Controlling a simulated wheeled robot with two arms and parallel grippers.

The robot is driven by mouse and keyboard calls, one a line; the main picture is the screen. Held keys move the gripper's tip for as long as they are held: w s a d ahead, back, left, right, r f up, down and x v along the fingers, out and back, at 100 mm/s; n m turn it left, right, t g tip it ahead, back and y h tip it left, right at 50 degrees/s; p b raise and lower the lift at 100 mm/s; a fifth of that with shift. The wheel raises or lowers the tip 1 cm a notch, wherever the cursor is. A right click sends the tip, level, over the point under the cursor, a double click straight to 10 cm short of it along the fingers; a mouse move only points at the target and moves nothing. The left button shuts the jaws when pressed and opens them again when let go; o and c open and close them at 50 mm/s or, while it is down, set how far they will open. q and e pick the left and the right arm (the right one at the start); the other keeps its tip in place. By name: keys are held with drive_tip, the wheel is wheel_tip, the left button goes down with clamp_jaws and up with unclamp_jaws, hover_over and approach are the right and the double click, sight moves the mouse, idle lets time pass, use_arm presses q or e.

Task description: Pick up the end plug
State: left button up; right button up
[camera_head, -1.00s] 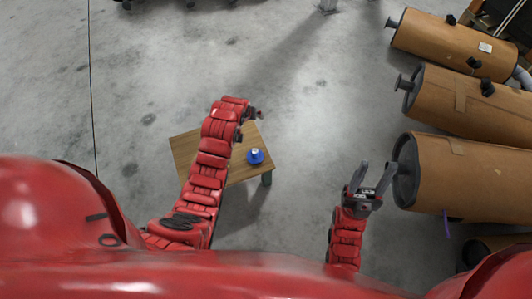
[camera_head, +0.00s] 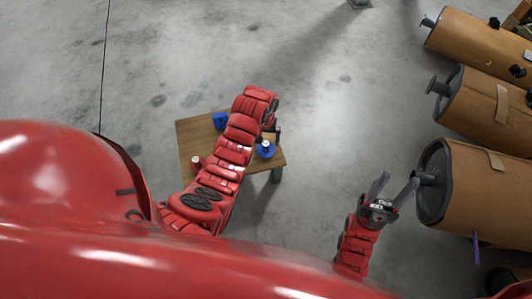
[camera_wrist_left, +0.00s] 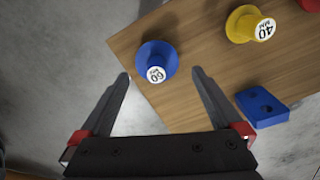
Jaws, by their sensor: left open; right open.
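A blue round flanged plug marked "60" (camera_wrist_left: 157,60) stands on a small wooden table; it also shows in the head view (camera_head: 265,152). A yellow plug marked "40" (camera_wrist_left: 243,22) stands to its right in the wrist view, and part of a red one (camera_wrist_left: 312,4) shows at the corner. Which is the end plug the task means, I cannot tell. My left gripper (camera_head: 275,130) is open and empty over the table edge. In the wrist view its fingertips (camera_wrist_left: 160,73) lie either side of the blue plug's near edge. My right gripper (camera_head: 394,186) is open and empty.
The concrete floor beyond the table is clear.

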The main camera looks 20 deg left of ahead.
use_arm(q)
drive_tip(key=shift+f, duration=0.95)
drive_tip(key=f+b, duration=0.2)
drive_tip(key=f, duration=0.3)
drive_tip(key=shift+w+d+b, duration=0.25)
drive_tip(key=shift+b, duration=0.15)
drive_tip(key=shift+r, duration=0.1)
drive_tip(key=c, duration=1)
drive_tip(key=shift+r, duration=0.1)
